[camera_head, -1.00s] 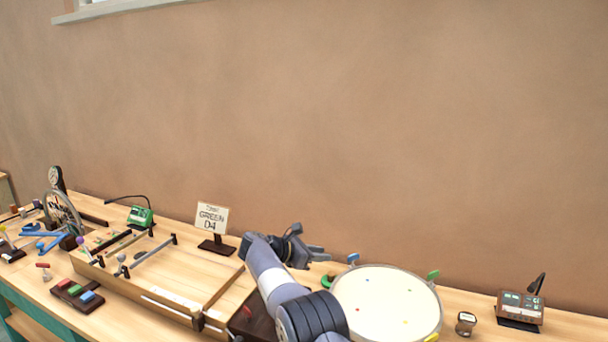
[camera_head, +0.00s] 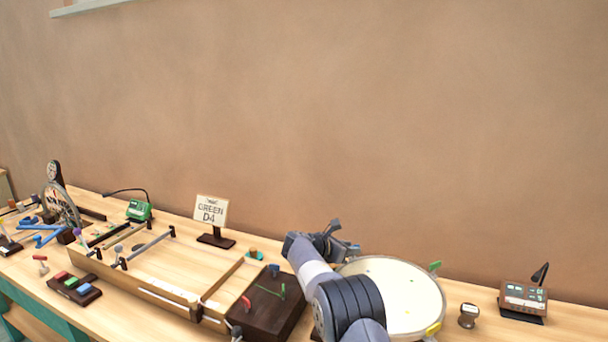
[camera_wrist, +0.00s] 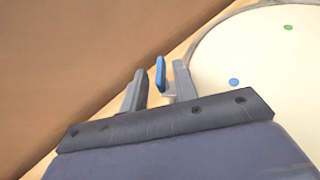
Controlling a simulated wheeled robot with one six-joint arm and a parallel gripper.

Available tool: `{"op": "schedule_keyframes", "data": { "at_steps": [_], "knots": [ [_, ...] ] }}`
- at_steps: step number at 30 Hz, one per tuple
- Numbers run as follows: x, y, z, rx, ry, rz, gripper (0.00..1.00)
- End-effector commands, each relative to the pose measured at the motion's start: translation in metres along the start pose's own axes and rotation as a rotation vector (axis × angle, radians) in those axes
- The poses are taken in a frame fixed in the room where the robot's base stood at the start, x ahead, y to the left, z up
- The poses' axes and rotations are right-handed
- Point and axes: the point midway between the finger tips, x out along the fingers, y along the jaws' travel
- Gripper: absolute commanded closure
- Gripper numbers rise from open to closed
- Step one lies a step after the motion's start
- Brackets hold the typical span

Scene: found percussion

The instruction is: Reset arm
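My gripper (camera_head: 345,237) is above the back left rim of the round white drum (camera_head: 408,290) in the head view. Its two fingers stand apart in the wrist view (camera_wrist: 160,88). A blue peg (camera_wrist: 160,72) shows between the fingers there, apparently on the drum's rim beyond them, and I see no grip on it. My arm hides the drum's left side in the head view. The drum head (camera_wrist: 262,75) fills the right of the wrist view, with a blue dot and a green dot on it.
A dark block with coloured pegs (camera_head: 265,312) stands left of my arm. A wooden tray (camera_head: 160,294), a "GREEN D4" sign (camera_head: 211,210) and a green device (camera_head: 139,210) are further left. A small round stamp (camera_head: 468,316) and a brown device (camera_head: 523,298) stand at right. The wall is behind.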

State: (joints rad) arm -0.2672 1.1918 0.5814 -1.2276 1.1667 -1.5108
Motion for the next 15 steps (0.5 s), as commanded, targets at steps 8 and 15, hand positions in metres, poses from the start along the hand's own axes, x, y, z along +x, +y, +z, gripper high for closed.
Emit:
{"op": "schedule_keyframes", "data": {
  "at_steps": [8, 15],
  "knots": [
    [0.0023, -0.0035, -0.0044, -0.036, 0.001, 0.091, 0.72],
    [0.0025, -0.0056, -0.0042, -0.070, 0.002, 0.174, 0.72]
  ]
}}
